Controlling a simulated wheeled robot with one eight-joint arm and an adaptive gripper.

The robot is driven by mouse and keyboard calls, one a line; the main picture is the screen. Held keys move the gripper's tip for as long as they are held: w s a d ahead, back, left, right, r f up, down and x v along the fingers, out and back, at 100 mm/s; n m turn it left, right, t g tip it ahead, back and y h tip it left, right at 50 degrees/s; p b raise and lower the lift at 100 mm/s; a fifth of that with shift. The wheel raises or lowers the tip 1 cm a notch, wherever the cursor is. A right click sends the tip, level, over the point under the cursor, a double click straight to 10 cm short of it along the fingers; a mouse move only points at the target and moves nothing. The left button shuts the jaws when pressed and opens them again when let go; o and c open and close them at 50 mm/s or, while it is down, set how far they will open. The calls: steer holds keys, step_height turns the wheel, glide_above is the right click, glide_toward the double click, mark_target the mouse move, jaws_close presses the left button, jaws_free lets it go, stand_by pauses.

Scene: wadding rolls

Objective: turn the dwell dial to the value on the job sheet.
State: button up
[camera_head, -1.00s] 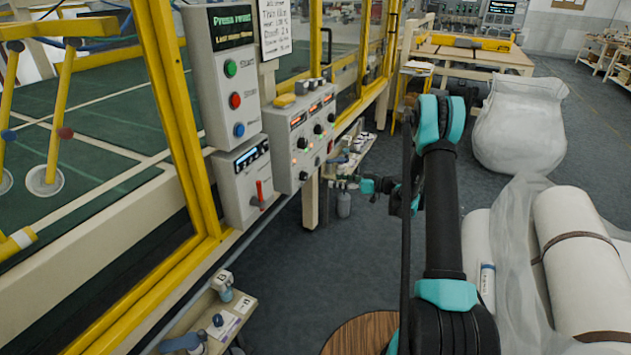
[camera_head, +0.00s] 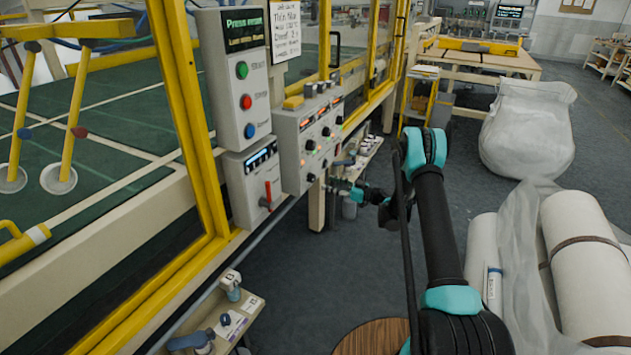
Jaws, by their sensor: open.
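The grey control panel (camera_head: 290,155) on the yellow-framed machine carries several dark knobs and small orange displays. Its labels are too small to read, so I cannot tell which knob is the dwell dial. The job sheet (camera_head: 287,30) is a white handwritten page above the panel. A line on it seems to begin "Dwell", but I cannot read its value surely. My gripper (camera_head: 328,184) is open, at the panel's lower right edge and close to its lowest knob (camera_head: 311,177). Its fingers are small and partly lost against the background. I cannot tell whether they touch anything.
A button box (camera_head: 232,75) with green, red and blue buttons hangs left of the panel. Below it is a box with a red lever (camera_head: 268,195). A shelf with bottles (camera_head: 366,150) stands behind my gripper. White rolls (camera_head: 583,260) and a sack (camera_head: 528,128) lie right.

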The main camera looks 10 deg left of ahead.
mark_target(314, 179)
steer(key=x, duration=0.7)
steer(key=shift+w+a+f, duration=0.1)
steer(key=shift+a, duration=0.25)
steer(key=c, duration=1.2)
